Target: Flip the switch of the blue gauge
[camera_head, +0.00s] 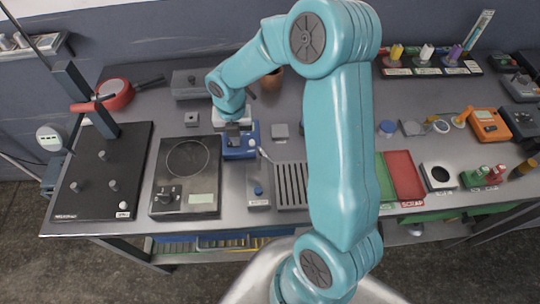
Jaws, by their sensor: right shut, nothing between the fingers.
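A blue device (240,152), which looks like the blue gauge, stands near the middle of the table, left of my large arm link. My right gripper (233,132) is right over its upper part, pointing down, with its fingers shut and nothing between them. I cannot tell whether the fingertips touch the device. The gripper covers part of it, and I cannot make out its switch. My left gripper is not in view.
A lever box (258,190) and a slotted grate (291,185) are in front. My arm hides the table's centre right; a red tray (403,175) lies beyond.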

